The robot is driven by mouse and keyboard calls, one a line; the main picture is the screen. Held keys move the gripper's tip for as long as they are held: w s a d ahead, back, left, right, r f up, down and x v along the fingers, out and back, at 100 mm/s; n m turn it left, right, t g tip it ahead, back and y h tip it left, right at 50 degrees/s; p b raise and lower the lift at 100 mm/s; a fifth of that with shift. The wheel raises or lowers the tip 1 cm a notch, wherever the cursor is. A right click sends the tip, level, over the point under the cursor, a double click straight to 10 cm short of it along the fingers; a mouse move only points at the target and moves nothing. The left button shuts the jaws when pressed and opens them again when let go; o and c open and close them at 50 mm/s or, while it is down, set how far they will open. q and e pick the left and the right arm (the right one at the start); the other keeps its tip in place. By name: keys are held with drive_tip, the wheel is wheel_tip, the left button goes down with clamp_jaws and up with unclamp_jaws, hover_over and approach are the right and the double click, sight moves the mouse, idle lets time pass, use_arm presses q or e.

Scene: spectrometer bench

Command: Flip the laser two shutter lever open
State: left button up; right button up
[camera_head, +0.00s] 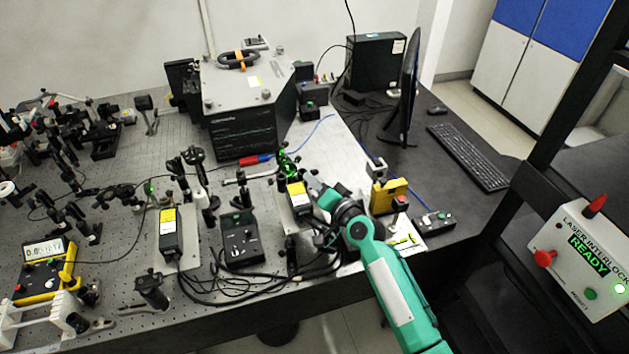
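My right arm comes in from the lower right, and its gripper (314,188) is at the right side of a dark laser box with a yellow label (296,190). The fingertips are small and partly merge with the box, so I cannot tell whether they touch it or are open or shut. A bright green glow (287,162) shows just behind this box. A second dark laser box with a yellow label (168,232) stands further left on a light plate. I cannot read which box is laser two, and no shutter lever is clearly visible. My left gripper is out of view.
A black control box (241,240) with cables stands between the laser boxes. A yellow device (388,196) and a small switch box (433,223) are right of my gripper. The interlock panel (585,255) reads READY. Posts and optics crowd the left bench.

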clamp_jaws()
drive_tip(key=m+b, duration=0.1)
drive_tip(key=b, duration=0.1)
drive_tip(key=shift+f+b, duration=0.3)
drive_tip(key=shift+f, duration=0.1)
drive_tip(key=shift+d+m+b, duration=0.1)
drive_tip(key=shift+m+b, duration=0.25)
drive_tip(key=shift+m, duration=0.05)
drive_tip(key=shift+r, duration=0.1)
unclamp_jaws()
